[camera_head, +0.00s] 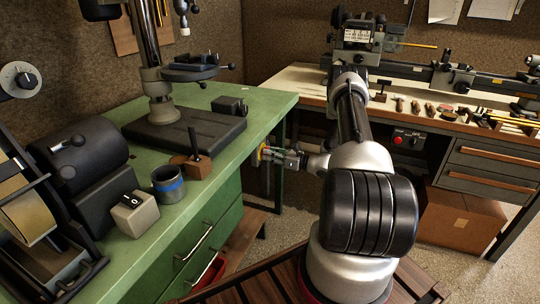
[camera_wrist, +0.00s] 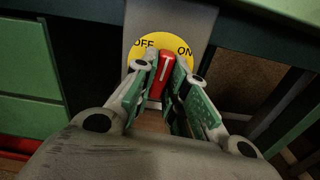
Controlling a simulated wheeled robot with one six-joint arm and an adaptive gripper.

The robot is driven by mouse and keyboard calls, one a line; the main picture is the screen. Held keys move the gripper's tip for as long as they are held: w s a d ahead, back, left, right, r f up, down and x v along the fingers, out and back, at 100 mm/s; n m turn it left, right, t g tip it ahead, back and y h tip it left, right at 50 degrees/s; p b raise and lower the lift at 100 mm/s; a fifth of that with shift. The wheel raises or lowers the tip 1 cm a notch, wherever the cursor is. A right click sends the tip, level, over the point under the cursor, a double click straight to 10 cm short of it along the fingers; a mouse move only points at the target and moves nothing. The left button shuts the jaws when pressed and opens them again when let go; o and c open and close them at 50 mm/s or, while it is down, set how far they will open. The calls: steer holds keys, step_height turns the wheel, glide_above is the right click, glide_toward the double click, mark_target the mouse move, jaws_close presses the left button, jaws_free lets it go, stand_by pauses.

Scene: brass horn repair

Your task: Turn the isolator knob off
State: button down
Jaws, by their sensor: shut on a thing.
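The isolator knob (camera_wrist: 160,82) is a red bar with a white line, set on a round yellow plate (camera_wrist: 163,44) marked OFF at left and ON at right. In the wrist view the white line points up and slightly right, between the two words. My gripper (camera_wrist: 168,78) is shut on the knob, with one green-padded finger on each side. In the head view my gripper (camera_head: 277,155) reaches left to the yellow plate (camera_head: 261,155) at the green bench's right end. The knob is too small to make out there.
A wooden bench with a lathe (camera_head: 455,78) stands at the back right. A cardboard box (camera_head: 462,222) sits under it.

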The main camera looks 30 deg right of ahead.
steer(key=shift+d+n, duration=0.1)
steer(key=shift+n, duration=4.9)
steer(key=c, duration=1.4)
jaws_free()
steer(key=shift+c, duration=0.2)
steer(key=v, duration=1.2)
